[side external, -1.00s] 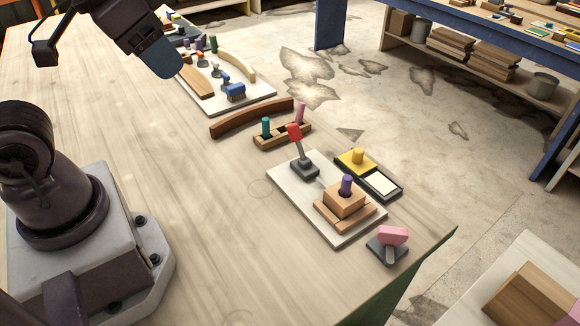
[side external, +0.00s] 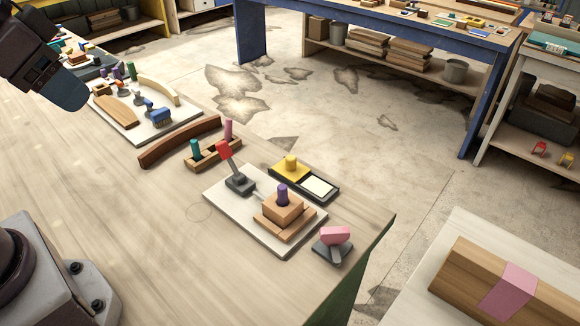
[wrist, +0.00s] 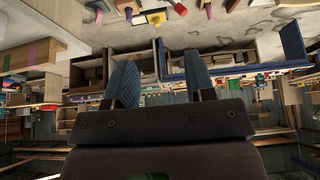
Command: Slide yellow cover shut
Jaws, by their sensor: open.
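The yellow cover (side external: 283,167) has a round yellow knob and sits at the upper-left end of a dark, narrow tray (side external: 332,195). The tray's lower-right part is uncovered and shows a pale panel (side external: 318,187). My gripper (side external: 68,92) is at the upper left of the side view, above the table and far from the cover. It holds nothing that I can see. In the wrist view my gripper (wrist: 162,82) has its two blue-grey fingers spread apart, with nothing between them. A small yellow piece shows beyond them, probably the cover.
Beside the tray is a white board (side external: 235,215) with a red-tipped lever (side external: 225,151) and a wooden block with a purple peg (side external: 283,195). A pink-handled switch (side external: 335,237) stands near the table corner. A curved brown strip (side external: 180,141) lies to the left. The table's near part is clear.

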